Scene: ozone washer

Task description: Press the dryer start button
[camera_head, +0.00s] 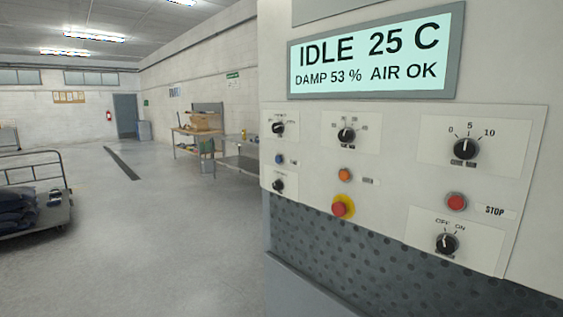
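The machine's control panel (400,150) fills the right of the view, turned at an angle. A small blue button (279,159) sits at its left, between two black knobs. An orange button (345,174) sits near the middle, above a red mushroom button (341,207) on a yellow ring. A red button (456,202) at the right has a STOP label beside it. The labels by the blue and orange buttons are too small to read, so I cannot tell which is the dryer start. Neither of my grippers is in view.
The display (375,55) reads IDLE 25 C, DAMP 53 %, AIR OK. An OFF/ON knob (446,243) and a 0-5-10 knob (466,148) are at the panel's right. A cart (35,215) stands at far left. The floor (160,230) between is clear.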

